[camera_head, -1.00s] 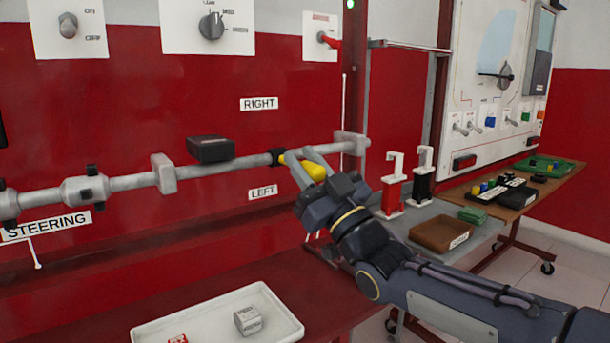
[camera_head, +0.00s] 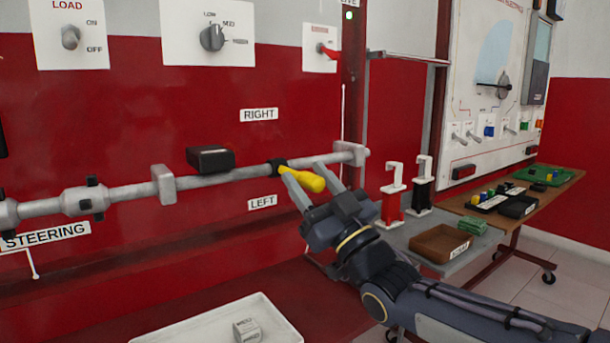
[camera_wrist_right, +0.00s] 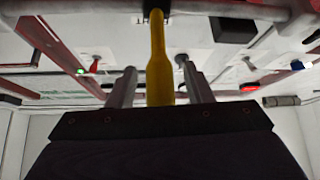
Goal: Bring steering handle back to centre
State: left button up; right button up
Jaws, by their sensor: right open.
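The steering handle (camera_head: 303,179) is a yellow grip on a black collar on the grey steering shaft (camera_head: 125,193). It sticks out from the shaft between the RIGHT label (camera_head: 259,114) and the LEFT label (camera_head: 262,202), pointing toward me and slightly down. My right gripper (camera_head: 310,173) is open, with one finger on each side of the yellow handle. In the right wrist view the handle (camera_wrist_right: 158,60) stands between the two spread fingers, with a gap on both sides. My left gripper is not in view.
A black box (camera_head: 210,158) sits on the shaft. A white tray (camera_head: 275,310) with a small box lies below. A red wall panel is behind the shaft.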

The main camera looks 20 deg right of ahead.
jog(key=v, duration=0.6)
jog(key=shift+s+f, duration=0.15)
